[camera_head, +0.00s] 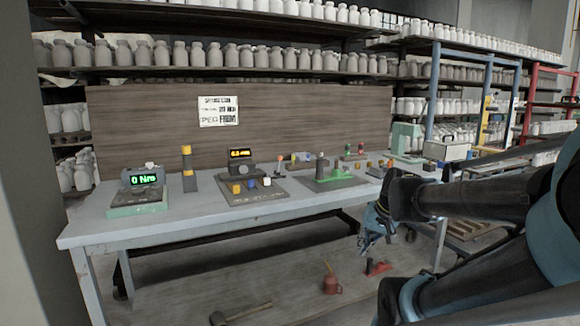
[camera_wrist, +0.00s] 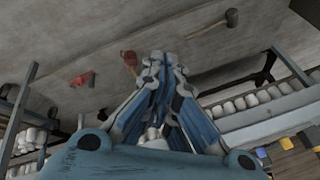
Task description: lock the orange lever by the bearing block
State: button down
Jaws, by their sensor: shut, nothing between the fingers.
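A small upright lever with an orange top (camera_head: 280,157) stands on the workbench behind the middle mats. Its lock and exact position are too small to tell. A dark grey block (camera_head: 322,164) stands to its right on a green-marked mat; I cannot tell whether this is the bearing block. My gripper (camera_head: 364,250) hangs in front of the bench's front edge, below the top and well apart from the lever. In the wrist view its blue fingers (camera_wrist: 166,62) come together with nothing between them. The lever is not identifiable in the wrist view.
The workbench (camera_head: 100,226) carries a green-lit display (camera_head: 145,180), an orange-lit display (camera_head: 240,155) and a yellow-and-grey post (camera_head: 187,165). A hammer (camera_head: 240,313), a red can (camera_head: 331,282) and a red tool (camera_head: 376,267) lie low beneath. Jar shelves stand behind.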

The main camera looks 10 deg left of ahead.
jog(key=w+a+r+m+t+y, duration=0.2)
jog(key=w+a, duration=0.4)
jog(key=w, duration=0.4)
jog(key=w+a+r+m+t+y, duration=0.2)
jog(key=w+a+r, duration=0.5)
jog(key=w, duration=0.4)
jog(key=w+a+r+m+t+y, duration=0.2)
jog(key=w+a+r+m+y, duration=0.1)
jog(key=w, duration=0.8)
jog(key=shift+a+r+t+y, duration=0.2)
jog(key=shift+a+r+y, duration=0.2)
jog(key=shift+a+y, duration=0.35)
jog(key=shift+a+r+t+y, duration=0.2)
jog(key=shift+a+r+y, duration=0.2)
jog(key=shift+a, duration=0.55)
jog(key=w+m, duration=0.1)
jog(key=w, duration=0.1)
jog(key=w+a+f+m+t, duration=0.1)
jog(key=w+m, duration=0.1)
jog(key=w, duration=0.1)
jog(key=w+a+m+t, duration=0.1)
jog(key=w, duration=0.2)
jog(key=shift+f+m+y, duration=0.25)
jog(key=shift+f+m, duration=0.05)
jog(key=shift+m, duration=0.1)
jog(key=shift+w+a+f+m+t, duration=0.1)
jog(key=shift+w+f+m+t, duration=0.3)
jog(key=shift+w+m+t, duration=0.35)
jog(key=shift+w, duration=0.1)
